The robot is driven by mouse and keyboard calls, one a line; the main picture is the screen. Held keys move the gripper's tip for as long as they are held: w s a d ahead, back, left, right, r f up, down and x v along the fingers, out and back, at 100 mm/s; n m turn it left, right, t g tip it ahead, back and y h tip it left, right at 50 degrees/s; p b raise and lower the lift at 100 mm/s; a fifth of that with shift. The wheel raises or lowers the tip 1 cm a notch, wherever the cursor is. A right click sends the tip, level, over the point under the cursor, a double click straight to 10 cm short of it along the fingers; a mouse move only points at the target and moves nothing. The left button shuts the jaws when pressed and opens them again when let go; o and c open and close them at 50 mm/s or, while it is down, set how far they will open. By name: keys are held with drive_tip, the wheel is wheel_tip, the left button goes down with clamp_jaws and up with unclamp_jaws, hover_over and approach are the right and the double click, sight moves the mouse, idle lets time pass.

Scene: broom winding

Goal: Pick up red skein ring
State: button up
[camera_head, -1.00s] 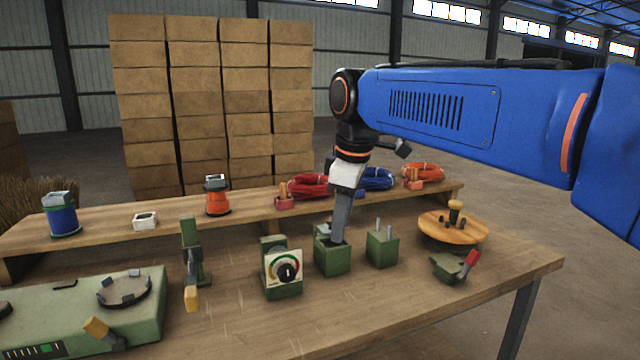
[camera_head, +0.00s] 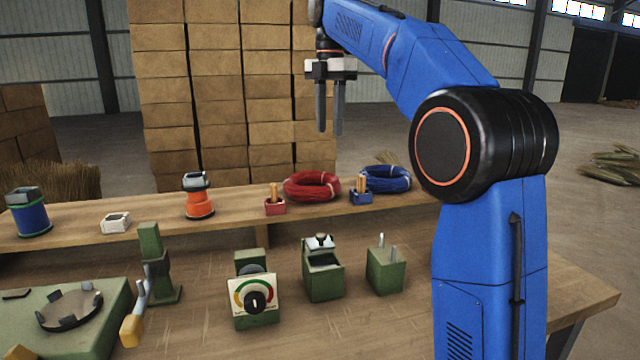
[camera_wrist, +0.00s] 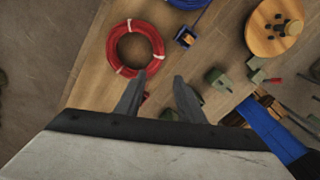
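The red skein ring (camera_head: 312,187) lies flat on the raised back shelf of the bench, behind and right of a small red block with a wooden peg. In the wrist view the ring (camera_wrist: 156,40) shows whole at the upper left, with white ties around it. My gripper (camera_head: 329,134) hangs in the air above the ring's area, fingers pointing down. In the wrist view my gripper (camera_wrist: 160,82) has its two fingers apart with nothing between them. The ring lies beyond the fingertips, nearer the left finger, and is not touched.
A blue skein ring (camera_head: 386,179) lies right of the red one, beside a blue pegged block (camera_head: 361,191). Orange (camera_head: 199,197) and blue (camera_head: 30,212) spools stand left on the shelf. Green fixtures (camera_head: 323,275) stand on the bench in front. Stacked bales (camera_head: 215,100) rise behind.

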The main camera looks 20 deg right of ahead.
hover_over(329, 184)
wheel_tip(329, 184, down, 11)
drive_tip(key=shift+w+f, duration=0.15)
drive_tip(key=shift+f, duration=1.4)
drive_tip(key=shift+w+f, duration=0.1)
drive_tip(key=shift+f, duration=1.45)
clamp_jaws()
